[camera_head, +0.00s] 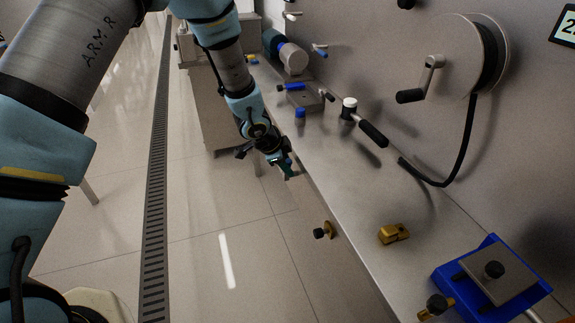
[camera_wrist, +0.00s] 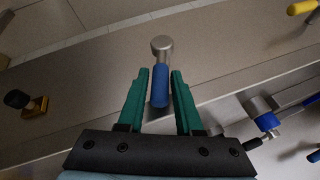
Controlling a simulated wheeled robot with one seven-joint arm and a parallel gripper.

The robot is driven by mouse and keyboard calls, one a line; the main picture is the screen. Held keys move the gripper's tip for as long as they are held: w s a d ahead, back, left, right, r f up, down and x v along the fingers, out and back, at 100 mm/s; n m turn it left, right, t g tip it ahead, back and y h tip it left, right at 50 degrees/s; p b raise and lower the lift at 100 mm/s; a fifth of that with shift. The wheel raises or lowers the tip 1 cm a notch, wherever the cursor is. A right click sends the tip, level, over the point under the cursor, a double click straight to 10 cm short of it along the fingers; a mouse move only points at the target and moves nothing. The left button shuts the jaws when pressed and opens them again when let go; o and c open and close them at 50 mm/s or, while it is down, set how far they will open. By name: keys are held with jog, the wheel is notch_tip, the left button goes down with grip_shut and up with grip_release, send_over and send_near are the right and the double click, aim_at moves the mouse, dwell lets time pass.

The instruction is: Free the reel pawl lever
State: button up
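My gripper (camera_wrist: 160,82) is open in the wrist view, with two green fingers apart. A short lever with a blue grip (camera_wrist: 160,88) and a round silver end (camera_wrist: 162,45) shows between the fingers, with a narrow gap on each side. I cannot tell how deep it lies between them. In the head view my gripper (camera_head: 284,166) is by the bench's front edge, and that lever is not clearly visible. The reel (camera_head: 462,58) with a black-handled crank (camera_head: 428,78) is on the wall. No label shows which lever is the reel pawl lever.
A black-handled lever with a white knob (camera_head: 349,105) and a blue-capped post (camera_head: 300,114) stand on the bench (camera_head: 350,185). Brass blocks (camera_head: 394,233) and a blue fixture (camera_head: 447,277) are nearer. A black-knobbed brass piece (camera_head: 323,231) sits at the front edge. A black hose hangs below the reel.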

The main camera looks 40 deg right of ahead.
grip_shut()
dwell(1.0)
